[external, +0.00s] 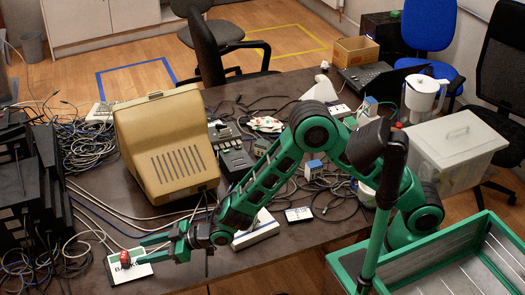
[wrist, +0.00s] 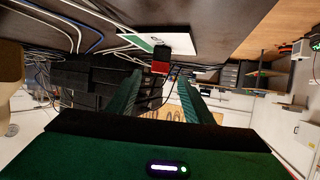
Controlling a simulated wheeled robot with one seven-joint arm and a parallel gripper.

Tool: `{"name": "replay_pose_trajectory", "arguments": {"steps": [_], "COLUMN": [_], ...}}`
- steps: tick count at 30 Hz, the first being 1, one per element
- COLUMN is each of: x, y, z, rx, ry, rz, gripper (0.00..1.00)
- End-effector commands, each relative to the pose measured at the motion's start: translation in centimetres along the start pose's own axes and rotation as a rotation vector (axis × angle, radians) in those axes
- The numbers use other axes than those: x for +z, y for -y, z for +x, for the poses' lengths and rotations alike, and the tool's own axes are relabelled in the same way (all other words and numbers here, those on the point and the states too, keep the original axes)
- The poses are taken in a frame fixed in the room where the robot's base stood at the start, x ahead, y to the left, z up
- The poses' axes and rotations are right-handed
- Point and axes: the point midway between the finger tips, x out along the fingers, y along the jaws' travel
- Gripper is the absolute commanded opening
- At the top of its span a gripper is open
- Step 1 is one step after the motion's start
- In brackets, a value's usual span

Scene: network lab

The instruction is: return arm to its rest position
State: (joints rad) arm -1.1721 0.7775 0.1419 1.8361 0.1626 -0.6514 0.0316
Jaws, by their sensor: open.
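My green arm reaches left across the dark table (external: 290,258), and my gripper (external: 143,248) is low over its front left part. The two green fingers are apart, with nothing held between them. A small red and black object (external: 126,261) sits on a white card with dark print and a green part (external: 142,271), just beyond the fingertips. In the wrist view my gripper (wrist: 161,80) is open. The red and black object (wrist: 160,67) shows between and beyond the fingers, apart from them, with the card (wrist: 180,42) behind it.
Black equipment (external: 25,190) and tangled cables (external: 90,150) fill the left side. A beige monitor (external: 165,145) stands behind my gripper. A white router-like box (external: 256,230) lies under my forearm. A clear lidded bin (external: 455,150) is at the right. Bare table lies in front of my forearm.

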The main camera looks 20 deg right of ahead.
Motion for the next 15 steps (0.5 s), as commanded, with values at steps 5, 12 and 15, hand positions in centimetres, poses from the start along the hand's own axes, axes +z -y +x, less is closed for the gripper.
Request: {"name": "replay_pose_trajectory", "arguments": {"steps": [5, 12, 15], "x": [0.00, 0.00, -0.14], "y": [-0.01, -0.01, -0.47], "z": [0.03, 0.04, -0.09], "rx": [0.000, 0.000, 0.005], "ry": [0.000, 0.000, 0.002], "rz": [0.000, 0.000, 0.001], "gripper": [0.47, 0.47, 0.47]}}
